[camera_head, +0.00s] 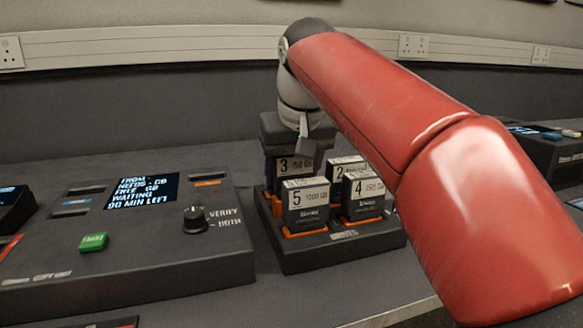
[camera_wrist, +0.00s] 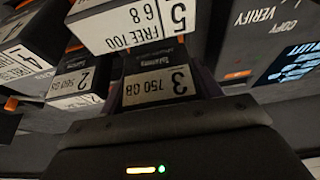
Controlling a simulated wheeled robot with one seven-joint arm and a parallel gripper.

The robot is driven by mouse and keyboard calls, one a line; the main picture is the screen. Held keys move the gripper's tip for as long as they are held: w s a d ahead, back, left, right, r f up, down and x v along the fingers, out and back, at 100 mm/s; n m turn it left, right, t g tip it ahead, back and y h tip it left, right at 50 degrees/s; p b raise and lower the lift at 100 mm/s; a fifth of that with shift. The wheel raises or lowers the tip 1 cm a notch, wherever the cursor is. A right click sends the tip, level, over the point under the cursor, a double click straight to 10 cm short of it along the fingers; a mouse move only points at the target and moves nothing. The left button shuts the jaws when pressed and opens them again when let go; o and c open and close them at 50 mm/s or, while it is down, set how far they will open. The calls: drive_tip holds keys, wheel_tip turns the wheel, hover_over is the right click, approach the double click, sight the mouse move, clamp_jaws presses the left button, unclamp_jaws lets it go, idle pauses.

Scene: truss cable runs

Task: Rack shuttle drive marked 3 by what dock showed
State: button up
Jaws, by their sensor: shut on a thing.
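The drive marked 3 (camera_head: 296,166) stands upright at the back left of the dark drive holder (camera_head: 335,254), behind the drive marked 5. Its label reads 3 and 750 GB in the wrist view (camera_wrist: 160,85). My gripper (camera_head: 288,160) comes down from above and is shut on this drive. Its base is hidden, so I cannot tell whether it is seated or slightly raised. The dock console (camera_head: 130,262) is at the left. Its screen (camera_head: 144,191) shows FROM, NEEDS and FREE with dashes, then WAITING and 00 MIN LEFT.
Drives marked 5 (camera_head: 306,207), 2 (camera_head: 345,170) and 4 (camera_head: 363,196) stand close by in the holder. Another dark unit (camera_head: 550,150) is at the right, partly behind my red arm.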

drive_tip(key=shift+f+b, duration=0.6)
drive_tip(key=shift+f, duration=0.4)
idle(0.4)
drive_tip(key=o, duration=1.6)
wheel_tip(320, 180, up, 6)
drive_tip(key=p, duration=0.5)
drive_tip(key=shift+f+p, duration=0.25)
drive_tip(key=shift+p, duration=0.15)
drive_tip(key=shift+r, duration=1)
